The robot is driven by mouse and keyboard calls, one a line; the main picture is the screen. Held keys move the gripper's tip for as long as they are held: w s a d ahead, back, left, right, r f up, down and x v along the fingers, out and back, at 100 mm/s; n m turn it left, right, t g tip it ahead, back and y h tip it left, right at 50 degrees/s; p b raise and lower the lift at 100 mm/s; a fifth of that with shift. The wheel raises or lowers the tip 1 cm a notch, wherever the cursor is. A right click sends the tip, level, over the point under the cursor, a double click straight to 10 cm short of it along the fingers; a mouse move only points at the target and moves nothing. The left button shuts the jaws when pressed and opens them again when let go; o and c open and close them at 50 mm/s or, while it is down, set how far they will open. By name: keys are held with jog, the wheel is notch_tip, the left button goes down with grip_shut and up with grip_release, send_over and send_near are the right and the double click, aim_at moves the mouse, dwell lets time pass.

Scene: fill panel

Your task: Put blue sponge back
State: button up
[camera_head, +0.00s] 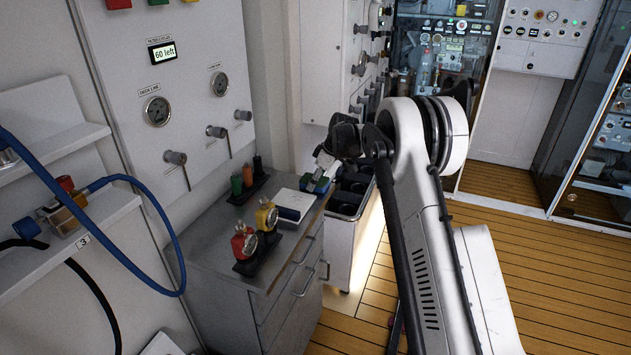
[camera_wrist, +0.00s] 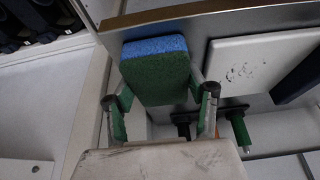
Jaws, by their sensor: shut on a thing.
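The blue sponge (camera_wrist: 157,48) has a blue layer and a dark green face (camera_wrist: 158,80). In the wrist view it sits between the two fingers of my gripper (camera_wrist: 160,98), which is shut on it. In the head view the sponge (camera_head: 316,184) is at the far right corner of the grey cabinet top (camera_head: 215,235), beside a white flat block (camera_head: 293,204). My gripper (camera_head: 324,160) is above it, partly hidden by my wrist. I cannot tell whether the sponge touches the cabinet top.
Red (camera_head: 243,245) and yellow (camera_head: 267,217) gauged fittings stand on the cabinet, with green (camera_head: 237,184) and orange (camera_head: 248,175) items behind. A bin with dark compartments (camera_head: 347,196) is just right of the cabinet. A wall panel with gauges (camera_head: 157,110) rises behind. Wooden floor (camera_head: 560,270) is open at right.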

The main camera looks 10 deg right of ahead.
jog(key=o, duration=0.7)
jog(key=v, duration=1.1)
jog(key=s+a+r+m+t+h, duration=0.1)
jog(key=s+a+r+m, duration=0.15)
jog(key=s+r, duration=0.75)
jog(key=s+a+r+m+t+h, duration=0.1)
jog(key=s+r+m, duration=0.35)
jog(key=s, duration=1.05)
jog(key=s+f+m+t, duration=0.1)
jog(key=s+f, duration=0.1)
jog(key=s, duration=0.7)
jog(key=s+f+m+h, duration=0.1)
jog(key=s+f, duration=0.1)
jog(key=s, duration=0.7)
jog(key=s+f+m+t, duration=0.1)
jog(key=s+f+m, duration=0.1)
jog(key=s, duration=0.8)
jog(key=shift+a+t+h, duration=0.15)
jog(key=shift+t+h, duration=0.15)
jog(key=shift+h, duration=0.1)
